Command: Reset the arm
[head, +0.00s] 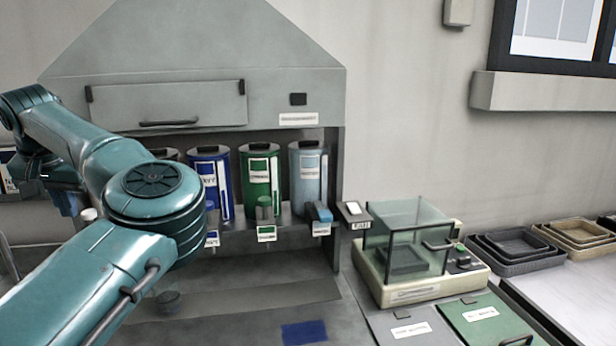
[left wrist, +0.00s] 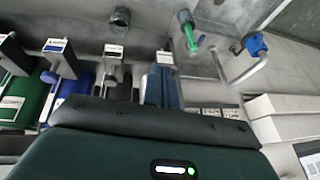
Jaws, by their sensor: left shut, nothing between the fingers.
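My left arm comes in from the left in the head view, bends at a large teal joint and folds back to the upper left. My left gripper (head: 45,172) hangs at the far left, below the wrist, dark and partly covered by the arm. It is shut with nothing in it. In the left wrist view the dark green hand housing fills the bottom, with a lit indicator; the fingertips do not show there. My right gripper is not in view.
A grey dispenser cabinet holds a blue canister (head: 211,180), a green canister (head: 260,182) and a light blue canister (head: 308,175). A glass-walled balance (head: 462,258) stands right of it. Stacked trays (head: 515,250) lie further right. A green panel (head: 490,322) lies in front. Taps (left wrist: 187,28) show in the wrist view.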

